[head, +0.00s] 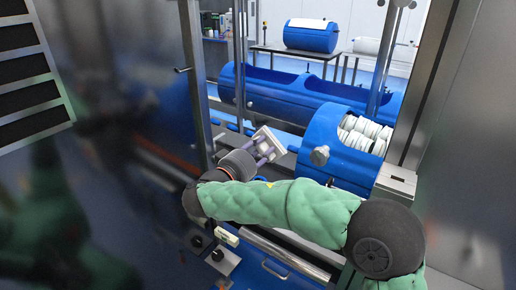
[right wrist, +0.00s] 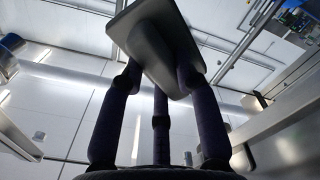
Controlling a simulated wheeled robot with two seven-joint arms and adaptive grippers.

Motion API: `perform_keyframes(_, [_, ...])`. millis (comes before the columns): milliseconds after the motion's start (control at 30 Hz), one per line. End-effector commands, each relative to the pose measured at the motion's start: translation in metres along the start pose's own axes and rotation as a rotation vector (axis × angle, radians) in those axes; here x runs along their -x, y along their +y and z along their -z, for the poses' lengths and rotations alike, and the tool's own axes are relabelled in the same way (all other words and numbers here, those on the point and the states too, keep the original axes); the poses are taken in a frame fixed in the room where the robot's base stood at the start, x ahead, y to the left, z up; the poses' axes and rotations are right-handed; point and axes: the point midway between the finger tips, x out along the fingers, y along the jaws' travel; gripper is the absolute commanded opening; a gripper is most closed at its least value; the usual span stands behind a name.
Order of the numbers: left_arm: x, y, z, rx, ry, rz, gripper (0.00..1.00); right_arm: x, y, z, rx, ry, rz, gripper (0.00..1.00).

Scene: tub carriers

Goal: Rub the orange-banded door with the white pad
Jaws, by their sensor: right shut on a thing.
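My right gripper (head: 264,151) reaches in from the lower right on a green-sleeved arm. It is shut on the white pad (head: 270,139), a flat pale block that it holds tilted in the air. In the right wrist view, the dark fingers of my right gripper (right wrist: 155,75) close around the pad's grey handle side (right wrist: 150,45). A large shiny steel panel (head: 110,130) fills the left of the head view, apart from the pad. A faint reddish-orange streak shows low on it, but I cannot tell whether it is the door's band. My left gripper is not in view.
A blue tub (head: 345,148) with white rolls inside stands just right of the pad. A long blue tub (head: 290,93) lies behind it, and another blue tub (head: 311,38) rests on a table at the back. Steel posts (head: 196,80) stand between the panel and the tubs.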

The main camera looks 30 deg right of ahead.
Motion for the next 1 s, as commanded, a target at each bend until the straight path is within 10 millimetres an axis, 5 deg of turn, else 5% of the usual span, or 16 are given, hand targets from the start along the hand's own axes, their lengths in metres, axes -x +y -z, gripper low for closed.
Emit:
perform_keyframes(600, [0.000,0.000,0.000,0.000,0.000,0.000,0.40,-0.005,-0.024,0.030,-0.002,0.001,-0.001,0.06])
perform_keyframes(1000, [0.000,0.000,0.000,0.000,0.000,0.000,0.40,-0.004,-0.025,0.032,-0.003,0.001,-0.001,0.06])
